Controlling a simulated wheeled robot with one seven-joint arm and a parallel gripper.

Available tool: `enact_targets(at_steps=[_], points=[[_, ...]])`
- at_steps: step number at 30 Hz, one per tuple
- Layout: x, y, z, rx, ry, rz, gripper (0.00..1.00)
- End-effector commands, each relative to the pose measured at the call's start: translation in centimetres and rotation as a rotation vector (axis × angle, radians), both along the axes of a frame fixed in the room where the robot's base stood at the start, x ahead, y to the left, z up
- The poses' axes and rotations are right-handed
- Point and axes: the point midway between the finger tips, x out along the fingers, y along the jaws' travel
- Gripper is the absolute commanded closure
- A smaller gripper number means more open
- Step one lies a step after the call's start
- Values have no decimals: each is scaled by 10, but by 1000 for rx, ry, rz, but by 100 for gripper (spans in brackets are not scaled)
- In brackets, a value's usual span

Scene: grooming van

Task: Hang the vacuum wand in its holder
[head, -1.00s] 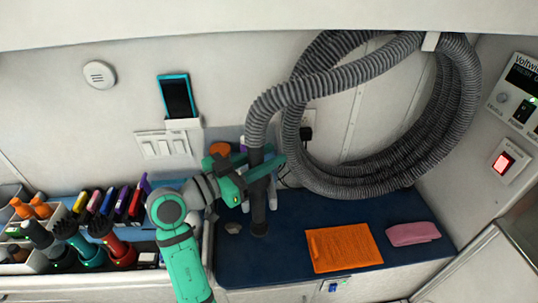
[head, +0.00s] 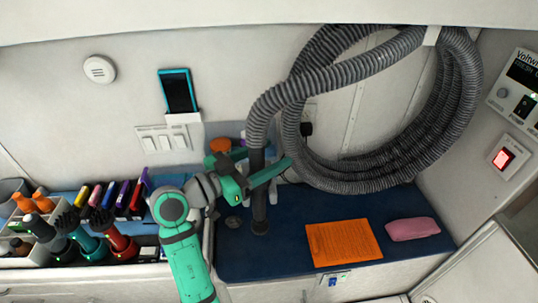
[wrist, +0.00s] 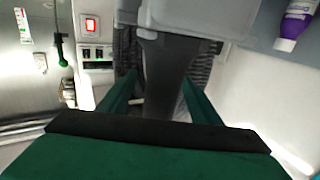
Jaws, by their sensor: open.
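The vacuum wand (head: 259,205) is a dark, nearly upright tube on the end of the grey ribbed hose, with its foot low over the blue counter. My gripper (head: 269,156) is open at the wand's upper part. In the wrist view, the dark wand (wrist: 165,85) runs between the two green fingers of my gripper (wrist: 158,92), with gaps visible on both sides. A grey block (wrist: 190,20) sits at the wand, probably the holder. In the head view, pale parts show beside the wand; my gripper partly hides this area, and I cannot tell whether the wand is seated.
The coiled hose (head: 440,110) hangs on the wall at right. Grooming tools (head: 100,230) crowd the left side. A purple-and-white bottle (wrist: 298,22) stands close by in the wrist view.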

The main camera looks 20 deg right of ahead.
Motion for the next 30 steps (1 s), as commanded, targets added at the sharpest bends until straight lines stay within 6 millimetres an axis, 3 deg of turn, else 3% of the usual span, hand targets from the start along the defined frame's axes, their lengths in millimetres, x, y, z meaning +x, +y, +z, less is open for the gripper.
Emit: enact_targets(at_steps=[2,17,30], points=[[0,0,0,0,0,1,22],[1,3,0,-1,0,4,22],[-3,21,0,-1,0,6,22]])
